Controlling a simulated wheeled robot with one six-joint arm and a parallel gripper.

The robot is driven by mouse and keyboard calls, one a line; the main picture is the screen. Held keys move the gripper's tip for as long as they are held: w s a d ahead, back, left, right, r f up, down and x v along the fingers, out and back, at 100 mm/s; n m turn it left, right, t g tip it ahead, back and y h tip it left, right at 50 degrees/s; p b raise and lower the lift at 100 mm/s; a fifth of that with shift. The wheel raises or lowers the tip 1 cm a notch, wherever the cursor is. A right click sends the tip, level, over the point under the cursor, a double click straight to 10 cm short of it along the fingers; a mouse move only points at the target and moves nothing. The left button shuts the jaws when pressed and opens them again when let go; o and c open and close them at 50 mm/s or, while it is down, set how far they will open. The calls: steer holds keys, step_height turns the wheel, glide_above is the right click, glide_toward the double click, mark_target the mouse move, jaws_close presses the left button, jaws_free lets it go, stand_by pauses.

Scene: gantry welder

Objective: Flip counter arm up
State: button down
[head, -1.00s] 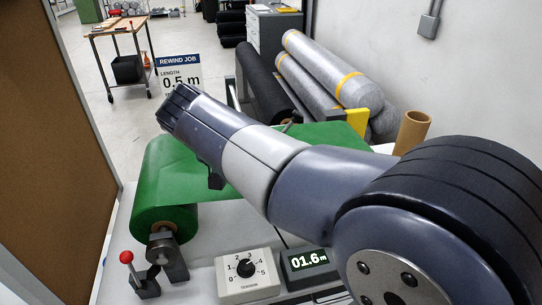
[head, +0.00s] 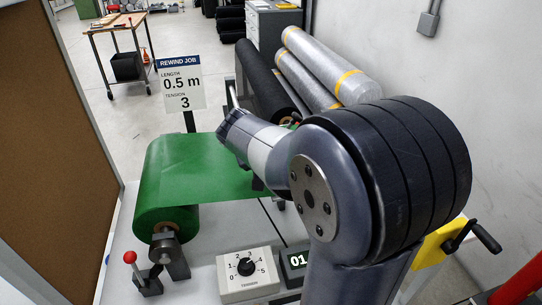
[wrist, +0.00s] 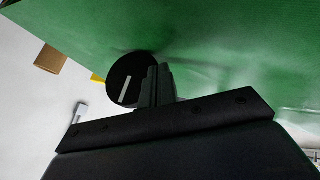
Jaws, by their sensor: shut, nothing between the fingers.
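In the wrist view my gripper (wrist: 157,85) is shut and empty, its fingers pointing toward the green sheet. A black disc (wrist: 124,88) with a white bar mark, seemingly the wheel of the counter arm, is just left of the fingertips and partly overlapped by them. I cannot tell whether they touch. In the head view my arm hides the counter arm and most of my gripper. The green sheet (head: 215,170) runs from the green roll (head: 167,195) toward the right. The counter display (head: 297,260) is partly covered by my arm; "01" shows.
A tension dial box (head: 247,274) and a red-knobbed lever (head: 130,258) are at the front. A job sign (head: 181,85) reads 0.5 m, tension 3. A black crank (head: 478,236) is at the right. Wrapped rolls (head: 330,65) lie behind. A brown panel (head: 50,150) stands left.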

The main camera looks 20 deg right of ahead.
steer(key=shift+d+b, duration=0.1)
steer(key=shift+b, duration=0.2)
steer(key=d+h+b, duration=0.1)
steer(key=b, duration=0.1)
steer(key=d+r+h+b, duration=0.1)
steer(key=shift+s+r+n+h+b, duration=0.2)
steer(key=shift+r+n+h+b, duration=0.1)
steer(key=shift+n+b, duration=0.1)
steer(key=d+r+n+h+b, duration=0.1)
steer(key=r+h+b, duration=0.1)
steer(key=d+r+n+h+b, duration=0.1)
steer(key=r+h+b, duration=0.2)
steer(key=r+n+h+b, duration=0.1)
steer(key=r+h+b, duration=0.1)
steer(key=r+h, duration=0.1)
steer(key=shift+s+d+r, duration=0.2)
steer(key=shift+s+d, duration=0.15)
steer(key=shift+d, duration=0.05)
steer(key=shift+a+r+n+t+h+b, duration=0.1)
steer(key=shift+r+n+t+h+b, duration=0.15)
steer(key=shift+r, duration=0.45)
steer(key=shift+a+r+n+t+h+b, duration=0.15)
steer(key=shift+r+b, duration=0.1)
steer(key=shift+r, duration=0.45)
steer(key=shift+w+r, duration=0.1)
